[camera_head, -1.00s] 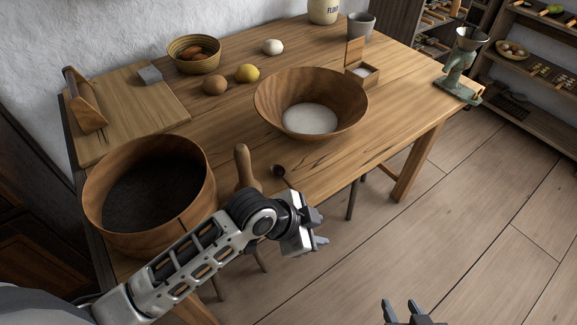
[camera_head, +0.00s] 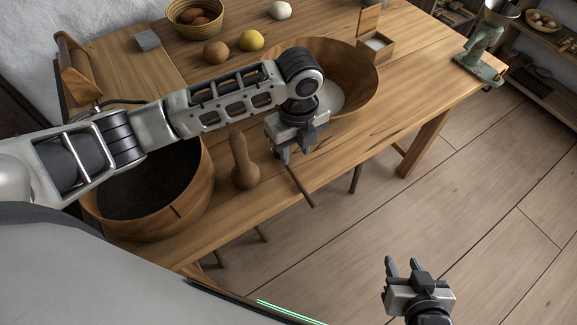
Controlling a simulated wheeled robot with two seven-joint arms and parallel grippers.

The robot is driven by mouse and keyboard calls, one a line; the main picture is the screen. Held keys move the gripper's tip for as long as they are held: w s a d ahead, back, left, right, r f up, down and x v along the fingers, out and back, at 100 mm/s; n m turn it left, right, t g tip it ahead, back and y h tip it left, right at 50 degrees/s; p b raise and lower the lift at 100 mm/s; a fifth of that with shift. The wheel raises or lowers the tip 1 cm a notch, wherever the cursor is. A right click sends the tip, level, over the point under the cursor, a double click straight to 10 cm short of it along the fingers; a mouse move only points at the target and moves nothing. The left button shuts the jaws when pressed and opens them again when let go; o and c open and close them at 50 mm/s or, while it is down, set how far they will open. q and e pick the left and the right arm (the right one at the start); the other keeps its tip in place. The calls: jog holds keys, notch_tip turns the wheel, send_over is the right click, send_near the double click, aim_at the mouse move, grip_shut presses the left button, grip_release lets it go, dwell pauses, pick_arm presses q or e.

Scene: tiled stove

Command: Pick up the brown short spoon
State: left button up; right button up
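The brown short spoon (camera_head: 301,187) lies near the table's front edge, its thin handle pointing down and right past the edge. Its bowl end is hidden behind my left gripper (camera_head: 293,154). My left gripper points down just above the spoon's upper end, with its fingers apart. I cannot tell whether it touches the spoon. My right gripper (camera_head: 404,267) is open and empty, low over the floor at the bottom right.
A wooden bowl (camera_head: 355,75) with white contents is behind my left gripper. Eggs, a lemon (camera_head: 251,40) and a small box (camera_head: 376,45) stand farther back.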

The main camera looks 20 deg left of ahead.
aim_at(293, 173)
pick_arm(q)
notch_tip(293, 173, down, 3)
jog(key=shift+r, duration=0.1)
jog(key=shift+s+a+f+p, duration=0.1)
jog(key=shift+f+p, duration=0.1)
jog(key=shift+f, duration=1.1)
jog(key=shift+s+a+f+p, duration=0.1)
jog(key=shift+f+p, duration=0.1)
jog(key=shift+f, duration=1.1)
jog(key=shift+w, duration=0.1)
grip_shut()
